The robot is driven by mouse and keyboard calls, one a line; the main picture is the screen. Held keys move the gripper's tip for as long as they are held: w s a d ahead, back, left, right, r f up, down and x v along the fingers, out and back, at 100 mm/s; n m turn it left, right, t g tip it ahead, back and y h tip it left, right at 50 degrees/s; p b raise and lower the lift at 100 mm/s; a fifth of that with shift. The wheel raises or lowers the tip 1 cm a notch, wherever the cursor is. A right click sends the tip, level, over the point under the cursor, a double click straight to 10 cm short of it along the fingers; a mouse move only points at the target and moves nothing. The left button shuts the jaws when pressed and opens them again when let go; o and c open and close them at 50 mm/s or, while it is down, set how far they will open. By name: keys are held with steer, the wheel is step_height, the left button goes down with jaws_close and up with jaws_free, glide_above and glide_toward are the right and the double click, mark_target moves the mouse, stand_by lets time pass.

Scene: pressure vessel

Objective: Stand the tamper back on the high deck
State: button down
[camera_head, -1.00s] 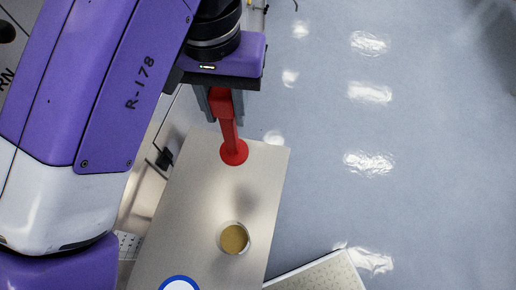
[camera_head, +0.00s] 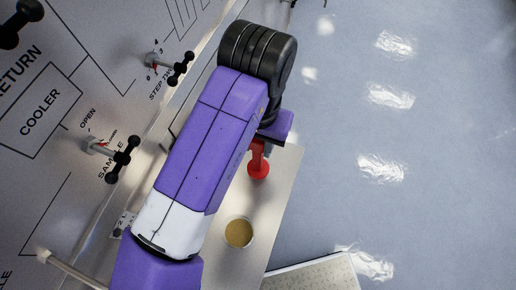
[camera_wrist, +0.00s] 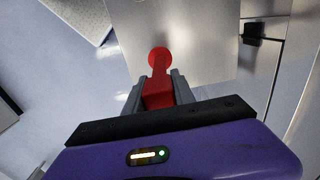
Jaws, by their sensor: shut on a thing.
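The red tamper (camera_head: 258,164) hangs from my gripper (camera_head: 262,145), its round foot pointing away from the jaws. In the wrist view the grey fingers of my gripper (camera_wrist: 158,90) are shut on the handle of the tamper (camera_wrist: 159,60). A metal deck (camera_head: 232,267) lies below and beyond it. I cannot tell whether the foot touches the deck or is above it. My arm hides part of the jaws in the head view.
A round cup of tan contents (camera_head: 239,233) stands on the deck. A wall panel (camera_head: 65,60) at left carries black knobs (camera_head: 122,158) and a pipe (camera_head: 70,268). A speckled light slab (camera_head: 315,277) lies at bottom right. Open floor (camera_head: 430,130) fills the right.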

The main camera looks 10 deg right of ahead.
mark_target(258, 154)
steer(key=shift+f, duration=2)
steer(key=shift+f, duration=0.15)
steer(key=c, duration=1.1)
jaws_free()
steer(key=shift+o, duration=0.3)
step_height(258, 154, up, 12)
steer(key=shift+r, duration=0.15)
